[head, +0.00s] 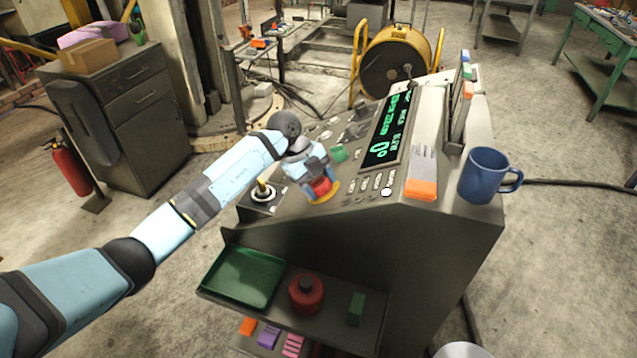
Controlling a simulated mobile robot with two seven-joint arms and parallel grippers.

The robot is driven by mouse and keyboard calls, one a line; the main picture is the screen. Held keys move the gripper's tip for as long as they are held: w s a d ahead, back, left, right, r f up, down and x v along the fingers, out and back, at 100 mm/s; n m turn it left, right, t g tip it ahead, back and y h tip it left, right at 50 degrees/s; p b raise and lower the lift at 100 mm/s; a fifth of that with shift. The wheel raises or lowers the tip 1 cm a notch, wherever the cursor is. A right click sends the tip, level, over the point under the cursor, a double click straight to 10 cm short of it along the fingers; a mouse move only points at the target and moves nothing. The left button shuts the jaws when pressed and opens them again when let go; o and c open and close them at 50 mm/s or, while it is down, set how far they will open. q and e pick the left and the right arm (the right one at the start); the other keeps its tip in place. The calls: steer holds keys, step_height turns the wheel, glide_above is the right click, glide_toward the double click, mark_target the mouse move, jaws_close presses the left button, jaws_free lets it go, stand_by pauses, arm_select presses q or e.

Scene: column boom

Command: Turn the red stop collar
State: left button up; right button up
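The red stop collar (320,187) sits on a yellow ring (331,196) on the sloping top of the grey console (420,215). My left gripper (318,184) comes down over it from above, with a finger on each side of the red part. The fingers and the gripper body hide much of the collar. I cannot tell whether the fingers press on it or stand just clear. My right gripper is not in view.
A joystick (263,190) stands left of the collar. Buttons and a lit green display (387,130) are to the right. A blue mug (487,175) stands on the console's right side. A shelf below holds a green tray (243,277) and a round red object (306,292).

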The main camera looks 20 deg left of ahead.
arm_select(q)
steer(key=shift+m, duration=0.4)
steer(key=m+b, duration=0.2)
steer(key=m, duration=0.1)
steer(key=shift+a+f+m+b, duration=0.1)
steer(key=shift+f+m+b, duration=0.05)
steer(key=shift+m+b, duration=0.25)
steer(key=shift+s+m+h+b, duration=0.1)
steer(key=shift+m+h+b, duration=0.2)
steer(key=shift+m+b, duration=1.85)
steer(key=shift+m+p, duration=0.35)
steer(key=shift+m, duration=0.1)
steer(key=o, duration=0.9)
steer(key=shift+t, duration=0.3)
